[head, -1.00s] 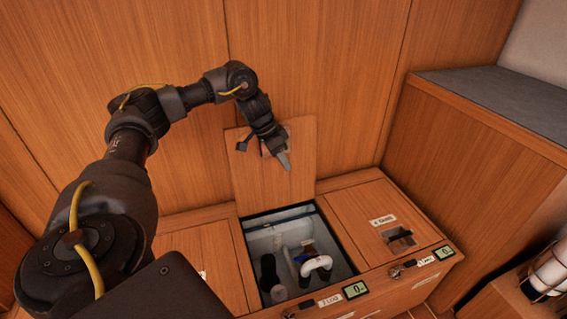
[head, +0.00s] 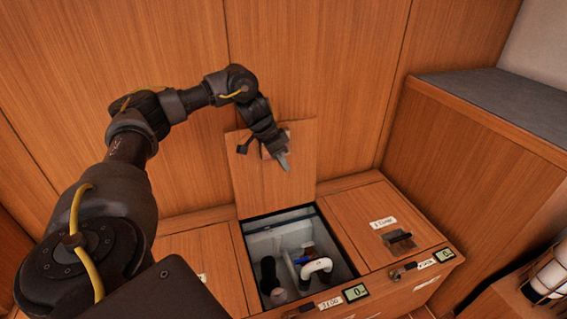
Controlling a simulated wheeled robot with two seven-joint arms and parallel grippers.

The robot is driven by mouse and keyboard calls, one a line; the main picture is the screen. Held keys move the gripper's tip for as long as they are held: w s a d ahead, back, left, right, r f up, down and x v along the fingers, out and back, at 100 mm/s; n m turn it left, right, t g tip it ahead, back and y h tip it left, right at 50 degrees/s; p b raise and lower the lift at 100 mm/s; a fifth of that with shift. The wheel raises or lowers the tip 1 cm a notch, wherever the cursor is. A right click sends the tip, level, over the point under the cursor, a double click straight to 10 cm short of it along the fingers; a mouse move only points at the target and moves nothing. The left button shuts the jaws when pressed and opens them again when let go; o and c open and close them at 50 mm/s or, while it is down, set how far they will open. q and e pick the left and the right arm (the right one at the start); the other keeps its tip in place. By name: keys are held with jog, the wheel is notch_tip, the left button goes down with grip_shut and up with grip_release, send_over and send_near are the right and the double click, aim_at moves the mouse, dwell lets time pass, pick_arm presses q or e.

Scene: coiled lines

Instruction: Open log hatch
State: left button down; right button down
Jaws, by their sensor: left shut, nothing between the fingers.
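The log hatch lid (head: 275,185) stands raised, upright against the wooden wall behind the bench. Its opening (head: 296,252) is uncovered and shows a pale compartment with a white bent pipe (head: 317,267), a blue part and dark fittings inside. My left gripper (head: 284,163) is shut and empty, at the upper part of the raised lid, in front of its recessed handle (head: 270,150). The gripper hides part of that handle; I cannot tell whether it touches the lid. My right gripper does not show.
To the right is a closed hatch (head: 360,213) with a label and a dark recessed handle (head: 398,241). Small displays (head: 356,291) and latches line the bench's front edge. A grey-topped wooden cabinet (head: 500,105) stands at the right, with a caged lamp (head: 550,272) below it.

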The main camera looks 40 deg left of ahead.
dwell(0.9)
pick_arm(q)
jog(key=c, duration=1.7)
grip_release()
